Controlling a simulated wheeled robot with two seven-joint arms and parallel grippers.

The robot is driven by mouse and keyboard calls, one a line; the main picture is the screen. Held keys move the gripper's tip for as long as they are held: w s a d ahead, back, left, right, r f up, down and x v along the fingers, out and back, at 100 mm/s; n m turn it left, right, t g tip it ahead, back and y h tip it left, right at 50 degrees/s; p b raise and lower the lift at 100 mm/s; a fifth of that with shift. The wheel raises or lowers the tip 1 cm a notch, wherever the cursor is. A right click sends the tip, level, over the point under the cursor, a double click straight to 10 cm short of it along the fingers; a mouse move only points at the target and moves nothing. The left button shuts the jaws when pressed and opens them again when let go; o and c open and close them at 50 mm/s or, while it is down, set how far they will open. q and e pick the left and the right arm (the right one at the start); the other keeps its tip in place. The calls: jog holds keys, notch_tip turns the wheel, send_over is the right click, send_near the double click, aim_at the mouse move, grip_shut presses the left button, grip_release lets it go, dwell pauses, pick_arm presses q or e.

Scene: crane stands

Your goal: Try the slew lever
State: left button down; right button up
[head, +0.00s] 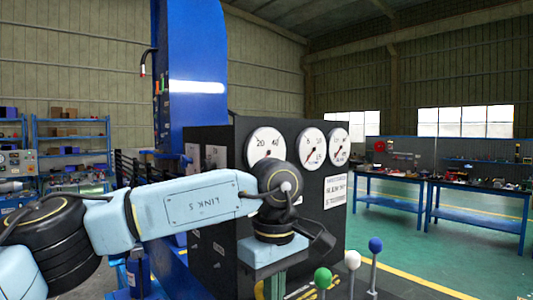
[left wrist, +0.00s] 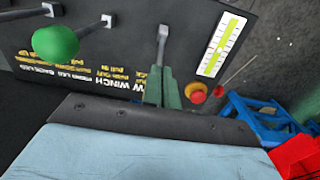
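The control console (head: 222,215) stands in front of me. My left arm reaches across its face, and my left gripper (head: 272,285) points down at the lever row. In the left wrist view the green fingers (left wrist: 163,88) are close together around the shaft of the end lever, the slew lever (left wrist: 162,48). Its knob is hidden behind the gripper's dark edge, and its label is partly covered, with a "W" showing. Beside it stands the green-knobbed lever (head: 323,278), whose knob also shows in the left wrist view (left wrist: 55,42). My right gripper is out of view.
White-knobbed (head: 352,259) and blue-knobbed (head: 375,245) levers stand to the right of the green one. A red button (left wrist: 197,92) and a yellow-green scale (left wrist: 221,45) lie near the slew lever. Round gauges (head: 312,149) are on the console's upright face. Workbenches (head: 477,220) stand farther right.

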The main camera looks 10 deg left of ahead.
pick_arm(q)
jog(key=s+d+b, duration=0.1)
jog(key=s+d, duration=0.3)
jog(key=d, duration=0.1)
notch_tip(320, 180, up, 10)
jog(key=p, duration=0.7)
jog(key=shift+s, duration=0.25)
jog(key=shift+d, duration=0.1)
